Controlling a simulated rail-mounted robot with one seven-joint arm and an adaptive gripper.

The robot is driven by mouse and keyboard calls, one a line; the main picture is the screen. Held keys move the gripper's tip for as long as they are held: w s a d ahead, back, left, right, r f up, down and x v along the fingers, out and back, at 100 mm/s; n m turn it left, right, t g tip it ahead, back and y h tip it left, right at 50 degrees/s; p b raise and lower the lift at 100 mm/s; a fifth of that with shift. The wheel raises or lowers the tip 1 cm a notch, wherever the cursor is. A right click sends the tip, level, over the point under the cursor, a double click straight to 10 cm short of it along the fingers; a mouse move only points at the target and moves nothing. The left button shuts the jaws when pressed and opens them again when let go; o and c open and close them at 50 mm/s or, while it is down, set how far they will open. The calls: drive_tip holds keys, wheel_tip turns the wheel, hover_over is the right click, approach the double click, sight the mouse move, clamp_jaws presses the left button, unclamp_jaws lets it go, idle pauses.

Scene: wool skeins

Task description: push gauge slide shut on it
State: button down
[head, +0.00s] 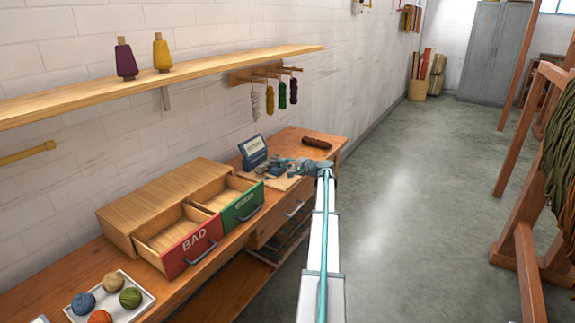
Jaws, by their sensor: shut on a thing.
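The gauge (264,170), small and grey-blue, sits on a light board (284,184) at the far end of the wooden bench. My gripper (283,164) reaches in from the right, low over the gauge. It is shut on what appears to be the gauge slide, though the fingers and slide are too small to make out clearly. Any skein inside the gauge is hidden or too small to tell. A dark brown skein (317,143) lies on the bench behind my gripper, apart from it.
A display (253,150) stands behind the gauge. Open drawers marked BAD (193,247) in red and green (243,205) are nearer. A tray (146,307) of yarn balls is at front left. Skeins hang from a peg rack (262,76).

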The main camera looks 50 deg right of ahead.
drive_tip(key=shift+w+r, duration=0.1)
drive_tip(key=shift+r, duration=0.05)
drive_tip(key=s+r+b, duration=0.2)
drive_tip(key=s, duration=1.2)
drive_tip(key=shift+a, duration=0.2)
